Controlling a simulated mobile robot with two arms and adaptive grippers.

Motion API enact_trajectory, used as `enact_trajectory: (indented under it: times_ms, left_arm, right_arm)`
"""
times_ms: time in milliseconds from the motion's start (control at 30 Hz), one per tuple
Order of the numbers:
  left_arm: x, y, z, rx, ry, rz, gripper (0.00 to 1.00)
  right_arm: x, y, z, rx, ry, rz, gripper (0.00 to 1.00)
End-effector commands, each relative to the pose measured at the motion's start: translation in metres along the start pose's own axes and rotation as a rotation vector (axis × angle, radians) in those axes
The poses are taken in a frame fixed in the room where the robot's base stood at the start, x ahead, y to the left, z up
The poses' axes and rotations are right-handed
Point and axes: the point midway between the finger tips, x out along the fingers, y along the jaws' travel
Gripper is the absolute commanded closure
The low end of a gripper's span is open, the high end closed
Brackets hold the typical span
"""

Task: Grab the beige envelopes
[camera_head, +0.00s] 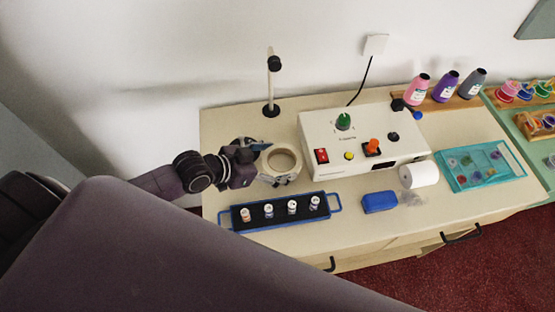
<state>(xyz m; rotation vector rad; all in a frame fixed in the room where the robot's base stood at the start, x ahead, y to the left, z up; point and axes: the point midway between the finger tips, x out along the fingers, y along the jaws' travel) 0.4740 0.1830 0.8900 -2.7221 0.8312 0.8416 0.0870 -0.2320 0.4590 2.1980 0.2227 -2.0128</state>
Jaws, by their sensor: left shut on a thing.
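I see no beige envelopes that I can make out in this view. My left gripper (266,160) is at the left part of the counter, behind the blue-rimmed tray. It is shut on a beige ring-shaped roll (295,161), with dark finger parts at the roll's left and front sides. Whether the roll touches the counter is hard to tell. My right gripper is not in view.
A white control box (330,165) stands right of the roll. In front are the tray (237,226) with several small vials and a blue block (379,202). A white roll (420,175) and teal tray (455,182) are at right.

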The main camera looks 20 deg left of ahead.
Motion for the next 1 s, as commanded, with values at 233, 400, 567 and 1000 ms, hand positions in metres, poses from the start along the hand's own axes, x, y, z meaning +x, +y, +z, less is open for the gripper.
enact_trajectory:
  times_ms: [233, 400, 567, 1000]
  left_arm:
    - [0.001, 0.0, 0.002, 0.0, -0.001, 0.0, 0.05]
    - [0.001, 0.0, 0.002, 0.0, -0.001, 0.0, 0.05]
    - [0.0, 0.0, 0.0, 0.0, 0.0, 0.0, 0.05]
    - [-0.054, 0.0, -0.004, 0.0, -0.005, 0.0, 0.05]
  right_arm:
    - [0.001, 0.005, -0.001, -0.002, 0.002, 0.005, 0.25]
    - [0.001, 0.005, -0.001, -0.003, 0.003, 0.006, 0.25]
    - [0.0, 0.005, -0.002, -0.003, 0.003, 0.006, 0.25]
    - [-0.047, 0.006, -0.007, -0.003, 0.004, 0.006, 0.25]
